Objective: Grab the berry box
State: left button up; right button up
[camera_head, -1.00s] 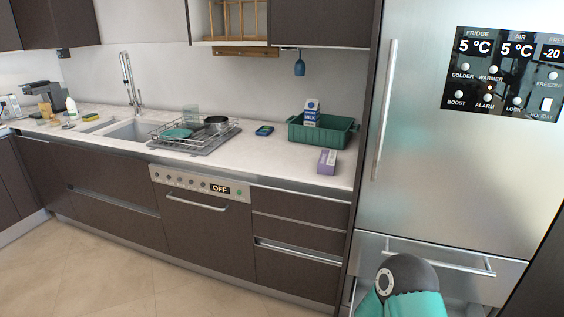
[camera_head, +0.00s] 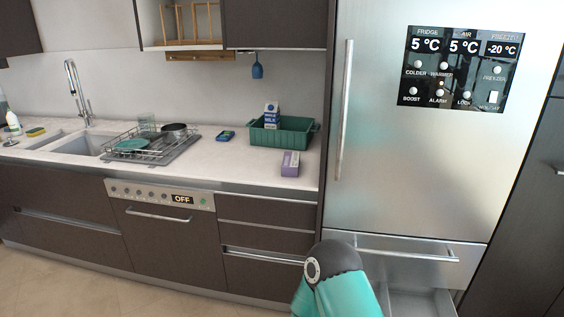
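A small purple box (camera_head: 290,163) stands on the white counter, in front of the green crate. It may be the berry box, but its label is too small to read. A dark and teal part of my arm (camera_head: 335,280) shows at the bottom of the view, in front of the fridge and the lower cabinets. Neither of my grippers shows in the head view.
The green crate (camera_head: 297,138) holds a milk carton (camera_head: 271,115).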

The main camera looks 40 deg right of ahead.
aim_at(290, 164)
jog(key=u, duration=0.05)
jog(key=i, duration=1.7)
jog(key=z, duration=1)
jog(key=k, duration=0.55)
jog(key=z, duration=0.1)
jog(key=i, duration=0.55)
jog(key=u, duration=0.1)
